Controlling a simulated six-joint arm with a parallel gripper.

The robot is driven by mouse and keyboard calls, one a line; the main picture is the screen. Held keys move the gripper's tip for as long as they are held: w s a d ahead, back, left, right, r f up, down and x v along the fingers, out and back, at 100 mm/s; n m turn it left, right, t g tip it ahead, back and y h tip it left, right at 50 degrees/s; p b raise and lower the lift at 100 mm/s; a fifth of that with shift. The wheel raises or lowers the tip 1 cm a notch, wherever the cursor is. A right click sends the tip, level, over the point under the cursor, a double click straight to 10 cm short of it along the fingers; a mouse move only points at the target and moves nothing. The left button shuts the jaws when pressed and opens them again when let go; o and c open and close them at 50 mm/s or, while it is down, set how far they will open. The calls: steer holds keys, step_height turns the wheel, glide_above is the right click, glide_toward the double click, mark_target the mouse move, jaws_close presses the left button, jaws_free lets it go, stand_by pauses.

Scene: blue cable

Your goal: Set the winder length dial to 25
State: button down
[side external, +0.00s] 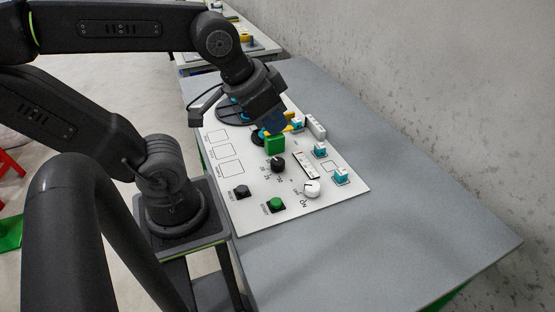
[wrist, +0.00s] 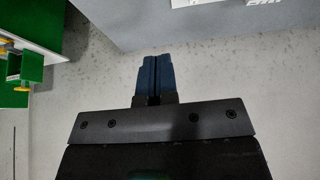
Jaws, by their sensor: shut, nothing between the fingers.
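A black dial (side external: 278,163) with small printed marks around it sits near the middle of the white panel (side external: 238,209). A white knob (side external: 312,189) with its own marks is nearer the front right of the panel. The print is too small to tell which dial sets the length or to read a setting. My gripper (side external: 275,126) is shut and empty, behind the black dial in the side view, by a green block (side external: 275,144). I cannot tell whether it touches the block. The wrist view shows its blue fingers (wrist: 153,62) closed together; neither dial shows there.
The panel also bears a black button (side external: 241,191), a green button (side external: 276,204), a dark round reel (side external: 232,112) and several blue-and-white connectors (side external: 320,150). The grey table (side external: 420,235) is clear to the right, beside a concrete wall (side external: 440,80).

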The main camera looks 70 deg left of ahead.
mark_target(279, 161)
steer(key=c, duration=1.9)
jaws_free()
